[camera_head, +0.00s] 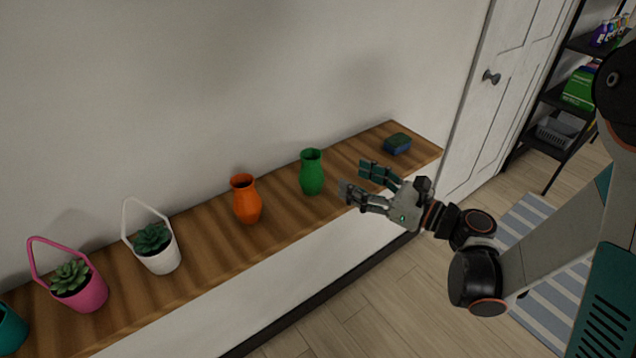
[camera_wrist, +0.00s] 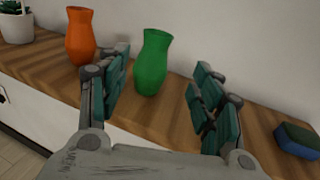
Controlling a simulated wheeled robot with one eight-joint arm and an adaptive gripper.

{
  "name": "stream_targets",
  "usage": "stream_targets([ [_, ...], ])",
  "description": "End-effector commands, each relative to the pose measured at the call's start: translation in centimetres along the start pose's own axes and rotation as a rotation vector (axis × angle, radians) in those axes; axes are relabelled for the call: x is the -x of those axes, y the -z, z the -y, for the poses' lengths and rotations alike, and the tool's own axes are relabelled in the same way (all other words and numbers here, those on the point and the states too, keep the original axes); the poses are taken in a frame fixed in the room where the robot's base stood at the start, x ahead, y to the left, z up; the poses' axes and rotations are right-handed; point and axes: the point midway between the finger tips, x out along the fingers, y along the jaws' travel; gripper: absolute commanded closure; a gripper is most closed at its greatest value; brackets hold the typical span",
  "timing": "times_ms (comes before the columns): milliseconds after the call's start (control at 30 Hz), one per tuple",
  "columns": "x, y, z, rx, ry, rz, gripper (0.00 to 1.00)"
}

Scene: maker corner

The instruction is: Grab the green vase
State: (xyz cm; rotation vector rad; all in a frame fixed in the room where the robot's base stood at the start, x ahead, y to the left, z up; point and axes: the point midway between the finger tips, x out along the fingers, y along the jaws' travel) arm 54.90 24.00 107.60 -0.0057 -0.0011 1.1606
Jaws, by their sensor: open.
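The green vase (camera_head: 311,172) stands upright on a wooden shelf (camera_head: 290,215) against the wall. My gripper (camera_head: 359,182) is open and empty, just to the right of the vase in the head view, with its fingers pointing toward it. In the wrist view the green vase (camera_wrist: 152,63) shows beyond the gap between the two fingers of my gripper (camera_wrist: 160,95), nearer the left finger. No contact with the vase shows. The vase is fully visible in the head view.
An orange vase (camera_head: 246,199) stands left of the green one, behind the left finger in the wrist view. A blue and green sponge-like block (camera_head: 397,144) lies to the right. White (camera_head: 160,255) and pink (camera_head: 85,291) plant baskets stand farther left.

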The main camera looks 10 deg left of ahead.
Motion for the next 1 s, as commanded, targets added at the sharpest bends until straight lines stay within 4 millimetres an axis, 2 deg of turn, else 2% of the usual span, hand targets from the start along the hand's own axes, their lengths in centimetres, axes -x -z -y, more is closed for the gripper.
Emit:
stream_targets([
  [100, -2.4, -0.1, -0.1, -0.002, -0.004, 0.001, 0.40],
  [300, -5.9, 0.0, -0.1, -0.004, -0.001, 0.002, 0.40],
  [667, -8.3, -0.2, -0.2, -0.005, 0.001, 0.003, 0.40],
  [1000, -12.4, -0.5, -0.7, -0.005, 0.002, 0.003, 0.40],
])
